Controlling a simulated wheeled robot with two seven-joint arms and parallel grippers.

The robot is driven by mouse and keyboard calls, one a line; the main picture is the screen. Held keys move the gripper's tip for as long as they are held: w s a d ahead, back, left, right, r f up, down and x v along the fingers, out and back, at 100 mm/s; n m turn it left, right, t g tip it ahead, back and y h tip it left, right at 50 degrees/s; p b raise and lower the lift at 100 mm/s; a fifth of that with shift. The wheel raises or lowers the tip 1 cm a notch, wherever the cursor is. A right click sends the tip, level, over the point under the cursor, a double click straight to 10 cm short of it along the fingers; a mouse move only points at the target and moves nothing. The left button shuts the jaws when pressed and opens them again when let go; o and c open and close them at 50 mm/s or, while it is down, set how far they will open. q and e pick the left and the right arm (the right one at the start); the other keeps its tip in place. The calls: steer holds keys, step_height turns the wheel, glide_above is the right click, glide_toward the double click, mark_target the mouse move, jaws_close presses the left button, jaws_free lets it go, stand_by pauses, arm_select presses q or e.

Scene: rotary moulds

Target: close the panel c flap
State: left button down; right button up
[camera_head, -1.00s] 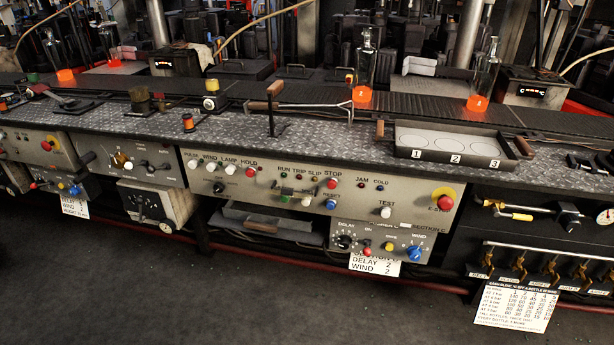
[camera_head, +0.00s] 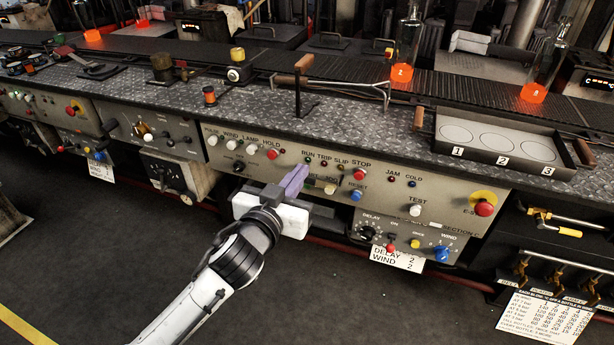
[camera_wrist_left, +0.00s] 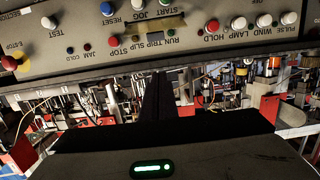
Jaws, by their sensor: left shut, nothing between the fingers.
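The section C control panel (camera_head: 440,197) runs along the front of the bench, with buttons and lamps on its face. Below it, a grey flat piece (camera_head: 328,222), perhaps the flap, shows partly beside my gripper; the gripper hides the rest, so its angle cannot be told. My left gripper (camera_head: 296,178) is shut and empty, its purplish fingers in front of the panel's lower middle. In the left wrist view the dark fingers (camera_wrist_left: 158,92) point towards the panel (camera_wrist_left: 110,45), which appears upside down. Contact cannot be told. My right gripper is not in view.
A small box with DELAY and WIND knobs (camera_head: 405,238) hangs right of the gripper. A grey box (camera_head: 165,172) juts out on the left. A tray numbered 1 to 3 (camera_head: 575,181) sits on the bench. The floor in front is open.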

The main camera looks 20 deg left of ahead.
arm_select(q)
glide_above(307, 179)
steer(key=shift+w+d+f, duration=0.1)
steer(key=shift+d+f, duration=0.25)
steer(key=shift+f, duration=0.15)
steer(key=f, duration=0.1)
steer(key=s+f, duration=0.2)
steer(key=shift+f, duration=0.35)
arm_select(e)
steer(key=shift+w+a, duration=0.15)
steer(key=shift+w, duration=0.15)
arm_select(q)
steer(key=shift+f+b, duration=0.1)
steer(key=shift+b, duration=0.3)
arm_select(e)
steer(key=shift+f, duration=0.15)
